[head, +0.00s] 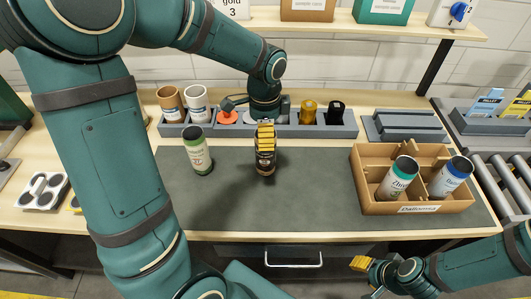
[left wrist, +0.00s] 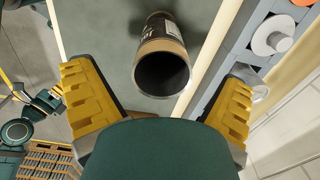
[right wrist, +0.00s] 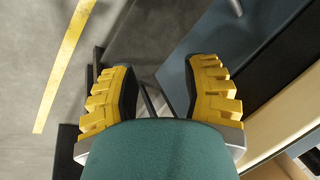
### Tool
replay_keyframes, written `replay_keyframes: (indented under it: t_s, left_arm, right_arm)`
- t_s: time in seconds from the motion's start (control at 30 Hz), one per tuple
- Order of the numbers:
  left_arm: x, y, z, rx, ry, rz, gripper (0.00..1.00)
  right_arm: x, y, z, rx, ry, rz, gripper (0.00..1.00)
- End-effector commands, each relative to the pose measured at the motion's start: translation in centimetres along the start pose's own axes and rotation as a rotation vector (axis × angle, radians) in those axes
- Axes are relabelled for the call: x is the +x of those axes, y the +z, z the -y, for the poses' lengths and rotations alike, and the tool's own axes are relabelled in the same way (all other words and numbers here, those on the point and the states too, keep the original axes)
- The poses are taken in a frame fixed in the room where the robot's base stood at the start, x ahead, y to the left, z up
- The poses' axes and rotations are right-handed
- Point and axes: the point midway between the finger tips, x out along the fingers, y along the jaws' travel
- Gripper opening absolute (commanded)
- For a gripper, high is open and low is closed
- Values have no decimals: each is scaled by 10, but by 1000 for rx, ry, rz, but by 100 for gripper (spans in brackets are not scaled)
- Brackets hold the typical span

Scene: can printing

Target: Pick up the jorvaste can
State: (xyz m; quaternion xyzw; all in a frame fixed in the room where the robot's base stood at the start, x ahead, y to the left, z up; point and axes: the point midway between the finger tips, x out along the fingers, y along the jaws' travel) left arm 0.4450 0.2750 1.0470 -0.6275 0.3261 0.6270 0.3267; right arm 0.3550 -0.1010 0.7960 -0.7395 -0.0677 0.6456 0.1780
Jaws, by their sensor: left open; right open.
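A dark can with a brown rim (head: 265,167) stands on the grey mat, its label not readable in the head view. It also shows in the left wrist view (left wrist: 164,62), open end toward the camera, dark inside. My left gripper (head: 265,138) is open, its yellow fingers just above and behind this can. In the left wrist view the can lies ahead between the spread fingers, with clear gaps at both sides. My right gripper (head: 364,268) is open and empty, low in front of the table. I cannot tell from a label which can is the jorvaste can.
A green-and-white can (head: 201,157) stands left of the dark can. A cardboard box (head: 372,208) at the right holds two cans. A grey rack (head: 290,130) with cups and colored parts runs along the back. The mat's front middle is clear.

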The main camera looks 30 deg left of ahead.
Motion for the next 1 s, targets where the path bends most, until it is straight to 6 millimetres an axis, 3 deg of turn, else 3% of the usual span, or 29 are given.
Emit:
replay_keyframes:
  t_s: [0.2, 0.47, 0.5, 0.6, 0.63, 0.77, 1.0]
  left_arm:
    - [28, -1, 2, 1, 2, 1, 98]
    - [31, -1, 2, 1, 1, 0, 98]
    - [31, -1, 2, 1, 1, 0, 95]
    - [31, -1, 2, 1, 1, 0, 62]
    - [31, -1, 2, 1, 1, 0, 56]
    - [31, -1, 2, 1, 1, 0, 49]
    - [31, -1, 2, 1, 0, 0, 48]
  right_arm:
    - [6, 3, -2, -2, -1, 5, 47]
    - [6, 3, -2, -2, -1, 6, 47]
    - [6, 3, -2, -2, -1, 6, 47]
    - [6, 3, -2, -2, -1, 6, 47]
    - [6, 3, -2, -2, -1, 6, 47]
    - [6, 3, -2, -2, -1, 6, 47]
    - [6, 3, -2, -1, 0, 6, 47]
